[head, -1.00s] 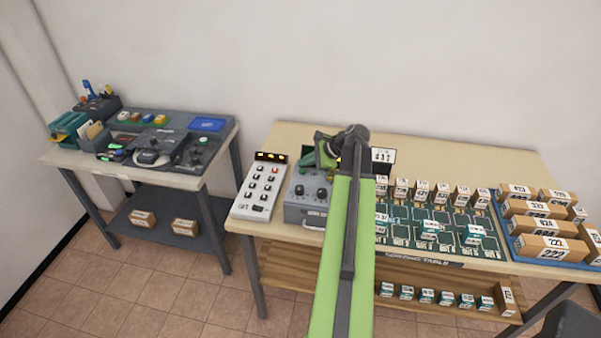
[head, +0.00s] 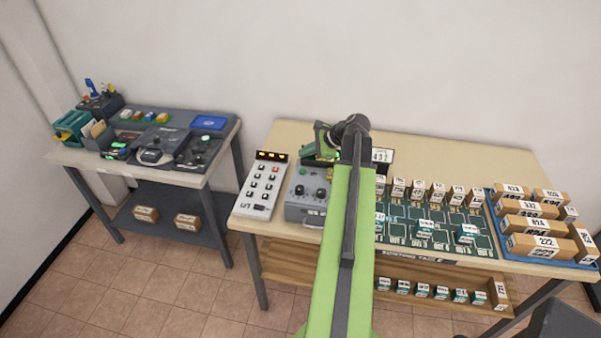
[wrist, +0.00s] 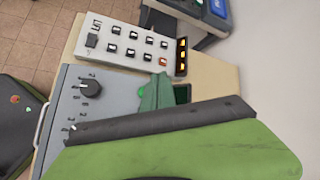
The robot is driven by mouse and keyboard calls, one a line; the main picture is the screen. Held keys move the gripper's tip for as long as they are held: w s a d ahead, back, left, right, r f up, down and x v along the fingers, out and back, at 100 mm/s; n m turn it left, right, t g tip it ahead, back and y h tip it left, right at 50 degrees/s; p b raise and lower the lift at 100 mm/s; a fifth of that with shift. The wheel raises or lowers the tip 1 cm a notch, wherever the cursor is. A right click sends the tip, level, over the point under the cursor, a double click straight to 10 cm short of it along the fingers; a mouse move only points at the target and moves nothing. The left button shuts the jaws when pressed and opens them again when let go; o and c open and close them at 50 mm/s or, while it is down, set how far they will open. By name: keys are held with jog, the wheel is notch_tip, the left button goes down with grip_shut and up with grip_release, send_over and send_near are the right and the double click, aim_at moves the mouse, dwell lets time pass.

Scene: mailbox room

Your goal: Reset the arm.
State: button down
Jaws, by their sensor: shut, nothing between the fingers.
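My green arm reaches from the bottom middle of the head view over the sorting table (head: 450,150). My gripper (head: 322,140) is at the arm's far end, above the grey control box (head: 310,193), partly hidden behind the dark wrist joint. In the wrist view, my gripper (wrist: 155,92) shows as a green finger near the grey box's (wrist: 95,110) edge. It is shut and holds nothing.
A white keypad (head: 264,188) stands left of the box. A green sorting mat (head: 480,225) and a blue tray (head: 570,262) of parcels lie to the right. A side table (head: 100,160) with several devices stands left. The floor between the tables is open.

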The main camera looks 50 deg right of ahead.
jog(key=shift+w, duration=0.1)
dwell(0.3)
jog(key=w+a+f+n+g+y, duration=0.1)
jog(key=w+a+n+g+y, duration=0.15)
jog(key=w+a, duration=0.9)
jog(key=w+a+f+n+g+y, duration=0.1)
jog(key=w+a+n, duration=0.25)
jog(key=a, duration=1.65)
jog(key=s+a+f+n+g+h, duration=0.1)
jog(key=s+a+f+n+g, duration=0.2)
jog(key=a, duration=0.4)
jog(key=s+a+n+h, duration=0.1)
jog(key=s+a+n, duration=0.2)
jog(key=a+n, duration=0.35)
jog(key=s+a+f+n+g+h, duration=0.1)
jog(key=s+a+f+n+g, duration=0.15)
jog(key=a, duration=0.55)
jog(key=s+d+n, duration=0.1)
jog(key=n, duration=0.1)
jog(key=s+d+n+h, duration=0.1)
jog(key=d+n, duration=0.1)
jog(key=s+d+n+h, duration=0.1)
jog(key=d+n, duration=0.1)
jog(key=shift+s+r+h, duration=0.1)
jog(key=shift+s+h, duration=0.1)
jog(key=shift+h, duration=0.05)
